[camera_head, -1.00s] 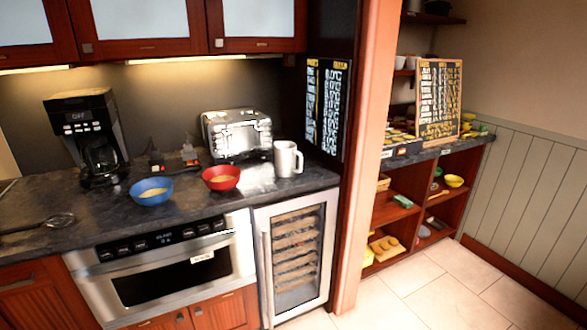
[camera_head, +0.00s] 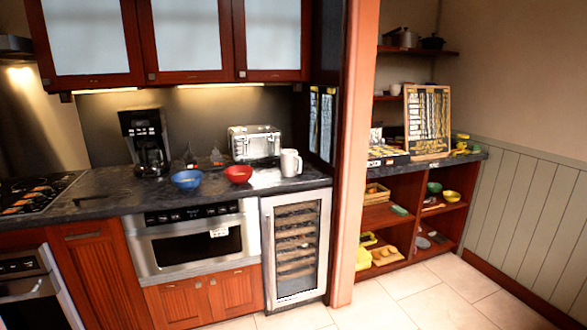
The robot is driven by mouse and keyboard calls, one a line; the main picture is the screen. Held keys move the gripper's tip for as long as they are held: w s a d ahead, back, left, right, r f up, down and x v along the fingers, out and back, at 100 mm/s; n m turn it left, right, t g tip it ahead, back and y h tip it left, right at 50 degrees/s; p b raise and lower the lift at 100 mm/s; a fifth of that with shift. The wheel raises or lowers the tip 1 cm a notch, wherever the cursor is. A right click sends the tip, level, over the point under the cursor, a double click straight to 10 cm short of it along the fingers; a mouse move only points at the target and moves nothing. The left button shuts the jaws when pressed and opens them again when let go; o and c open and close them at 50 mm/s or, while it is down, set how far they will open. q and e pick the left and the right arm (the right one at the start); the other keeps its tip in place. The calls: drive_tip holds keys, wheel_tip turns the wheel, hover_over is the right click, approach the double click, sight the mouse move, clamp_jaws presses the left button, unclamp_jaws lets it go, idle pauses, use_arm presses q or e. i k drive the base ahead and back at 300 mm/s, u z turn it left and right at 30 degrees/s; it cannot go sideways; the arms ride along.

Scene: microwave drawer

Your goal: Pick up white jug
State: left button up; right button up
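The white jug (camera_head: 290,163) stands upright on the dark countertop (camera_head: 95,206), near the counter's right end. Its handle points to the right. It is to the right of the silver toaster (camera_head: 254,143) and the red bowl (camera_head: 238,174), above the wine cooler. Neither of my grippers shows in the head view, so I cannot see whether they are open or shut.
A blue bowl (camera_head: 187,180) and a black coffee maker (camera_head: 147,143) stand further left on the counter. The microwave drawer (camera_head: 190,243) and the wine cooler (camera_head: 297,247) are below it, shut. A pillar (camera_head: 352,160) rises right of the jug. The tiled floor at lower right is clear.

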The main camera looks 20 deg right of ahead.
sight(289, 158)
drive_tip(key=u, duration=0.55)
drive_tip(key=i, duration=0.75)
drive_tip(key=u, duration=0.7)
drive_tip(key=i, duration=1.9)
drive_tip(key=z, duration=1.5)
drive_tip(key=i, duration=0.6)
drive_tip(key=z, duration=0.65)
